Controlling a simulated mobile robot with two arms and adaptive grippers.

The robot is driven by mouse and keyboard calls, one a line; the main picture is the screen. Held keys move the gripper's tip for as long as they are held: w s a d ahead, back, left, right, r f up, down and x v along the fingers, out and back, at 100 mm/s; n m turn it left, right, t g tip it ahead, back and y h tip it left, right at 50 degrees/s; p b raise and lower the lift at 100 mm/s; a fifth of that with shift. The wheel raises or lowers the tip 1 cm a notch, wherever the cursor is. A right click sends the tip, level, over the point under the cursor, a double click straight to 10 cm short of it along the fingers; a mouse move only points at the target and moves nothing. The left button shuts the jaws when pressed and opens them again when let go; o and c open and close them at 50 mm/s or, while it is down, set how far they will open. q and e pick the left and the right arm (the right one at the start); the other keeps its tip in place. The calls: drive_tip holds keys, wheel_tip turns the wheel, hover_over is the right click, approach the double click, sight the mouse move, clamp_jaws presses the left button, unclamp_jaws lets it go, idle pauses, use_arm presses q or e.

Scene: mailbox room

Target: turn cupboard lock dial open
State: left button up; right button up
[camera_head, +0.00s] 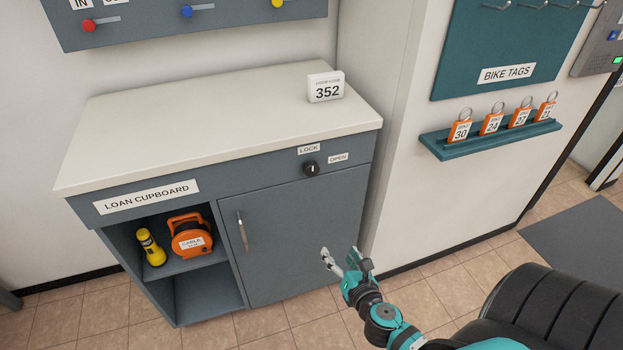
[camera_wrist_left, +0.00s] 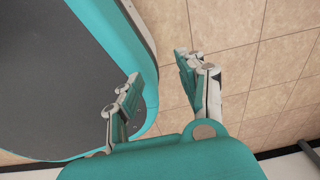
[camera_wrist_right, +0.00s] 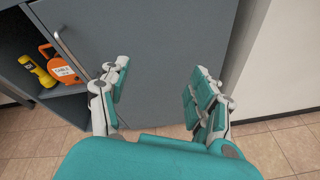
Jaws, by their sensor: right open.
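The lock dial (camera_head: 311,169) is a small black knob with a white mark. It sits on the upper right front of the grey loan cupboard (camera_head: 291,230), between the LOCK label (camera_head: 309,149) and the OPEN label (camera_head: 338,158). Its mark looks about upright. The cupboard door is shut, with a vertical metal handle (camera_head: 242,231) at its left. My right gripper (camera_head: 345,259) is open and empty, below the dial and in front of the door's right side. In the right wrist view the door (camera_wrist_right: 160,50) fills the space beyond the fingers. My left gripper (camera_wrist_left: 157,90) is open and empty above the floor.
Open shelves at the cupboard's left hold a yellow torch (camera_head: 151,247) and an orange cable reel (camera_head: 190,237). A 352 door code sign (camera_head: 325,87) stands on the cupboard top. A teal shelf (camera_head: 490,137) with orange tags projects from the right wall.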

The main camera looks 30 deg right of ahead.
sight(313, 171)
wheel_tip(313, 171, up, 13)
drive_tip(key=w+n+t, duration=0.1)
drive_tip(key=n+t, duration=0.2)
drive_tip(key=n, duration=0.3)
use_arm(q)
drive_tip(key=shift+s+d+r+p, duration=0.15)
drive_tip(key=shift+d+r+p, duration=0.05)
drive_tip(key=shift+r+p, duration=0.55)
use_arm(e)
drive_tip(key=shift+m+h, duration=0.3)
drive_tip(key=x, duration=1.7)
drive_tip(key=shift+w+a, duration=0.15)
drive_tip(key=shift+w, duration=0.1)
use_arm(q)
drive_tip(key=shift+f, duration=0.1)
use_arm(e)
drive_tip(key=shift+c, duration=0.5)
drive_tip(key=c, duration=1)
drive_tip(key=shift+c, duration=0.2)
